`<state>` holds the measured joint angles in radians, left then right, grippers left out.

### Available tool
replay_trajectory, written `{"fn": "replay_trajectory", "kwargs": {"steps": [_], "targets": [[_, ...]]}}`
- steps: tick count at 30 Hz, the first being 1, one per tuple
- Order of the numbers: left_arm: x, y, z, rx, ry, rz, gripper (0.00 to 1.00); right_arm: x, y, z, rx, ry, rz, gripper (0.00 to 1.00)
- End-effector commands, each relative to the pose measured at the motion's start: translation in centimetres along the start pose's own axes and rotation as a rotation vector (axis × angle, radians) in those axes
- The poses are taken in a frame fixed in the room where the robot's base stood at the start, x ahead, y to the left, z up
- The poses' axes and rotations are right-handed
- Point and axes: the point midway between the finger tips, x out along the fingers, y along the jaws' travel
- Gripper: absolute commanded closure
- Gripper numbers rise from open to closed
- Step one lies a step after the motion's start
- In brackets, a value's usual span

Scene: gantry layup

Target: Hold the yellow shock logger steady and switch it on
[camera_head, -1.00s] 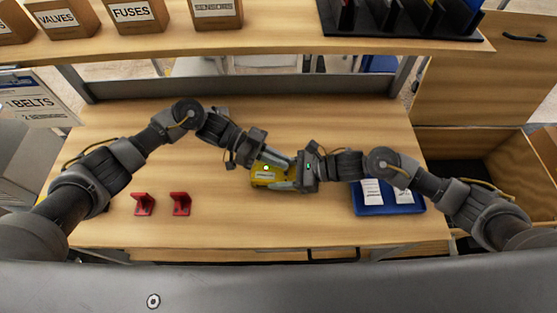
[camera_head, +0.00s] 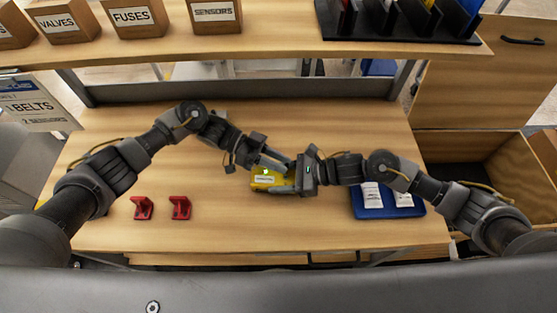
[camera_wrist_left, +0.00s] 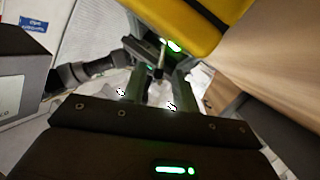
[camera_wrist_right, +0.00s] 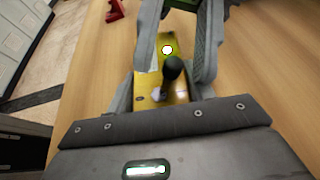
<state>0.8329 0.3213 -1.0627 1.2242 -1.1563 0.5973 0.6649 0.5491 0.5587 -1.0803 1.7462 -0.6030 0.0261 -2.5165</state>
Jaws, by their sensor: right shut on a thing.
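The yellow shock logger (camera_head: 262,184) is above the middle of the bench, between my two grippers. My right gripper (camera_head: 284,187) is shut on it from the right. The right wrist view shows the yellow body (camera_wrist_right: 168,88) between the fingers, with a black-knobbed lever (camera_wrist_right: 173,68) and a lit, whitish-green lamp (camera_wrist_right: 167,49). My left gripper (camera_head: 274,163) is at the logger's upper side. Its fingers (camera_wrist_left: 160,85) stand apart in the left wrist view, beside the logger (camera_wrist_left: 185,20); I cannot tell whether they touch it or the lever.
Two red brackets (camera_head: 142,208) (camera_head: 180,208) stand on the bench at left. A blue tray (camera_head: 385,211) with white packets lies at right. Labelled boxes (camera_head: 134,17) and a black rack (camera_head: 400,28) are on the shelf behind. The bench front is clear.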

Motion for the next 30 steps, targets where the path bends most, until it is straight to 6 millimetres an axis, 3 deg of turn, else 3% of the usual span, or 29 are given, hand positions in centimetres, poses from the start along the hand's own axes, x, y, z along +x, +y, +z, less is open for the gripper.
{"fn": "replay_trajectory", "kwargs": {"steps": [14, 20, 27, 30], "targets": [[0.1, 0.6, 0.0, 0.089, -0.018, -0.025, 0.67, 0.0, 0.0, 0.1, 0.0, -0.001, 0.0, 0.75], [0.3, 1.8, 0.0, 0.32, -0.066, -0.1, 0.67, 0.0, 0.0, 0.0, 0.0, -0.001, -0.001, 0.75], [1.0, 3.7, 0.8, 0.724, -0.15, -0.23, 0.67, 0.0, -0.1, 0.0, 0.0, 0.0, -0.001, 0.75], [-1.2, 3.9, 0.5, 0.739, -0.155, -0.242, 0.67, 0.0, -0.1, 0.0, 0.0, 0.0, -0.001, 0.75]]}}
